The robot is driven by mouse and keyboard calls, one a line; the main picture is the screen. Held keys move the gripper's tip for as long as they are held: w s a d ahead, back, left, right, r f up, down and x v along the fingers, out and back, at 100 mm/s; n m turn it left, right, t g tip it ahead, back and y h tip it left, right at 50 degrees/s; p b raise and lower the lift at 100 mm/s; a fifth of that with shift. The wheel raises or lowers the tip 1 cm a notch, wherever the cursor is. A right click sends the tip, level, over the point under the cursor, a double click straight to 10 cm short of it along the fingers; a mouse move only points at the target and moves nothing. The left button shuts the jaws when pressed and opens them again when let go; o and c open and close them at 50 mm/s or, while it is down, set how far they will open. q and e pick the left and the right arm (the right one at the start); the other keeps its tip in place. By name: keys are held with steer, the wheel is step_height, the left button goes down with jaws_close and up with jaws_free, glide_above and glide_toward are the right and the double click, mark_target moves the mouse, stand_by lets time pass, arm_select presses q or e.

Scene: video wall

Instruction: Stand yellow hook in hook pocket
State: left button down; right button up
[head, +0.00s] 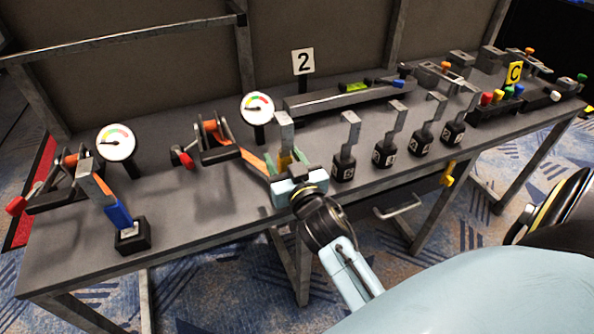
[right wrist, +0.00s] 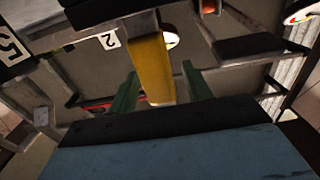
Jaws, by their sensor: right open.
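The yellow hook (head: 285,160) stands roughly upright near the table's front edge, its grey metal plate (head: 284,130) on top. My right gripper (head: 287,168) is open, with its green fingers on either side of the yellow part. In the right wrist view, the yellow hook (right wrist: 151,68) shows between the open fingers (right wrist: 155,90), with gaps on both sides. The gripper body hides the hook's foot and any hook pocket under it in the head view. My left gripper is not in view.
A blue hook (head: 118,215) stands in a black block (head: 132,236) at left. Several grey hooks stand in numbered black blocks (head: 343,168) to the right. An orange strap (head: 255,161) runs from a ratchet (head: 215,140) towards the yellow hook. Gauges (head: 257,106) stand behind.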

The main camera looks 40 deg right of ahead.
steer(key=v, duration=1.1)
steer(key=f+g, duration=0.1)
steer(key=f, duration=0.2)
steer(key=a+f+y, duration=0.1)
steer(key=f, duration=0.2)
steer(key=a+f+n+g, duration=0.1)
steer(key=f, duration=0.2)
steer(key=shift+w+f+g+y+p, duration=0.3)
steer(key=shift+f+p, duration=0.05)
steer(key=shift+f, duration=0.05)
steer(key=s+a+f+n+g+y, duration=0.1)
steer(key=s+f+g, duration=0.1)
steer(key=f, duration=0.6)
steer(key=s+f+n+g, duration=0.1)
steer(key=s+f+g, duration=0.15)
steer(key=f, duration=0.45)
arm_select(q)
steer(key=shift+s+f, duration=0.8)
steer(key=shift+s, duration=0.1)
arm_select(e)
steer(key=s+d+f+n+g, duration=0.1)
steer(key=s+d+f+g, duration=0.2)
steer(key=s+f, duration=0.5)
steer(key=s+d+f+n+g, duration=0.1)
steer(key=s+d+f+g, duration=0.2)
steer(key=s+f, duration=0.6)
steer(key=f+g, duration=0.2)
steer(key=shift+s+d+g, duration=0.25)
steer(key=shift+d+g, duration=0.05)
steer(key=shift+g, duration=0.05)
